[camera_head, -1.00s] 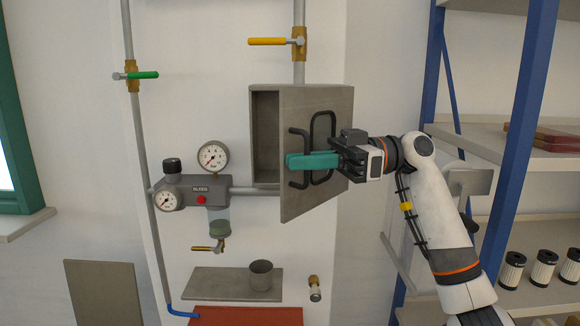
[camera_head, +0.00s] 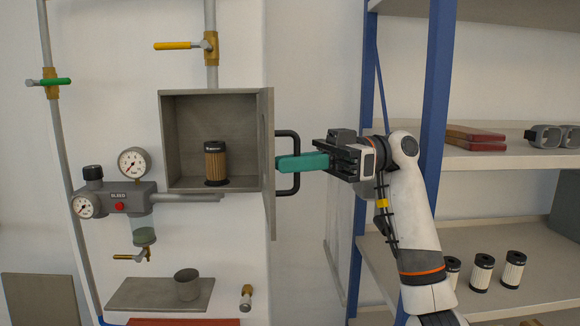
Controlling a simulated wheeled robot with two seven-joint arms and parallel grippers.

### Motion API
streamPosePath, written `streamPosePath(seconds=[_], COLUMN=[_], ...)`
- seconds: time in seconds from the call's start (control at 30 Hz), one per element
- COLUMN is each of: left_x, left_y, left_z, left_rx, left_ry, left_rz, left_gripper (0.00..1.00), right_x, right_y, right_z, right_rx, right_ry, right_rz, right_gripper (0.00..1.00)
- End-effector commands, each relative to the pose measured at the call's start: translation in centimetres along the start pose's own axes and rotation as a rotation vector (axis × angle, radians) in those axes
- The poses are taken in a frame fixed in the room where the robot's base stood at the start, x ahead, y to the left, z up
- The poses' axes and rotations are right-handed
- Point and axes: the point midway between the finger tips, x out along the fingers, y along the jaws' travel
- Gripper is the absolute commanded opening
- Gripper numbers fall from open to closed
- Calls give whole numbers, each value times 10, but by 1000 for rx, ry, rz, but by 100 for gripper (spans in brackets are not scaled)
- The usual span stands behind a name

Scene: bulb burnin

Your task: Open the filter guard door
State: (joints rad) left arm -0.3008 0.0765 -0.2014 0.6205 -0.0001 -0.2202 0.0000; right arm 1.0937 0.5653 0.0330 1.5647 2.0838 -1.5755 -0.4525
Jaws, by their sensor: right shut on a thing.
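The filter guard door (camera_head: 267,160) is a grey metal panel hinged on the right side of a grey wall box (camera_head: 167,130). It stands wide open and shows almost edge-on. Its black bar handle (camera_head: 294,142) juts to the right. My right gripper (camera_head: 284,164), with teal fingers, is shut on the handle. Inside the open box a brown pleated filter (camera_head: 215,164) with black caps stands upright. My left gripper is not in view.
Left of the box are a regulator (camera_head: 132,197) with gauges and valved pipes. Below is a ledge with a grey cup (camera_head: 187,284). A blue-framed shelf (camera_head: 437,90) stands to the right, close to my arm, with several white filters (camera_head: 482,272).

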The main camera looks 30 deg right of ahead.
Motion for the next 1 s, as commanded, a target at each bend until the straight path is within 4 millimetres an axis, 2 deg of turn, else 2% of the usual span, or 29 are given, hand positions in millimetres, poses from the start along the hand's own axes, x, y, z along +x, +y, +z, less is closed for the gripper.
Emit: streamPosePath(seconds=[0.3, 0.73, 0.77, 0.8, 1.0], left_x=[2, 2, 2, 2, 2], left_y=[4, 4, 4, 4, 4], left_z=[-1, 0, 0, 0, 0], left_rx=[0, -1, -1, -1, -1], left_ry=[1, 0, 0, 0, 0], left_rz=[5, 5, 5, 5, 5], left_gripper=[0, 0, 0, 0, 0], right_x=[-9, -10, -10, -10, -10], right_y=[-2, -2, -2, -2, -2], right_z=[0, 1, 1, 1, 1], right_rx=[1, 1, 1, 1, 0], right_ry=[0, -1, -1, -1, 0], right_rz=[-1, -2, -2, -2, -2], right_gripper=[0, 0, 12, 14, 14])
